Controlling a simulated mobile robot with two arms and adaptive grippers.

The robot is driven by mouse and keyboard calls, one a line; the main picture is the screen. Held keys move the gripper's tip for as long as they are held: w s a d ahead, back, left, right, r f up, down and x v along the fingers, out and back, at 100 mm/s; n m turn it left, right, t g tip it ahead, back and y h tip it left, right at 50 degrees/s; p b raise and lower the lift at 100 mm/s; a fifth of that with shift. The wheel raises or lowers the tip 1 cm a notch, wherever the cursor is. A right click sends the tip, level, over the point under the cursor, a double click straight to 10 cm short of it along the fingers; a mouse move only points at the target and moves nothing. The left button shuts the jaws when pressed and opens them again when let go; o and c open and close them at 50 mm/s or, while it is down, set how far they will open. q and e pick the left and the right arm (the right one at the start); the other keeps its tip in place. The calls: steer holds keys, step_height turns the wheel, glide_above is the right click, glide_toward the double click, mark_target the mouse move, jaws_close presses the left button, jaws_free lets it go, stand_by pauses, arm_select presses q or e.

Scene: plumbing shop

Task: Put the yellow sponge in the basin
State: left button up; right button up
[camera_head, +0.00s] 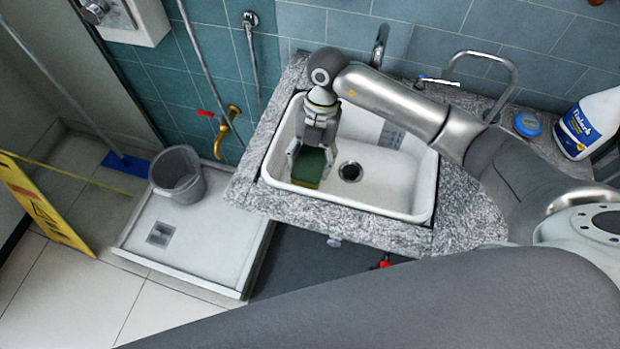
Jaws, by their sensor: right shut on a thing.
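The sponge (308,168) has a dark green top and a yellow lower side. It is inside the outline of the white basin (395,203), left of the black drain. My right gripper (309,163) reaches down into the basin from above, with its fingers shut on the sponge. I cannot tell whether the sponge touches the basin floor. My left gripper is not in view.
A granite counter (345,226) surrounds the basin. A chrome tap (379,46) stands behind it. A white bottle (587,125) and a blue-lidded tub (527,125) stand at right. A grey bucket (178,174) stands in the shower tray (190,245) at left.

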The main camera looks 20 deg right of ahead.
mark_target(315, 155)
step_height(315, 155, down, 8)
steer(key=shift+r, duration=0.15)
stand_by(0.4)
steer(key=o, duration=0.8)
steer(key=shift+c, duration=0.2)
steer(key=v, duration=1.2)
steer(key=shift+r, duration=0.1)
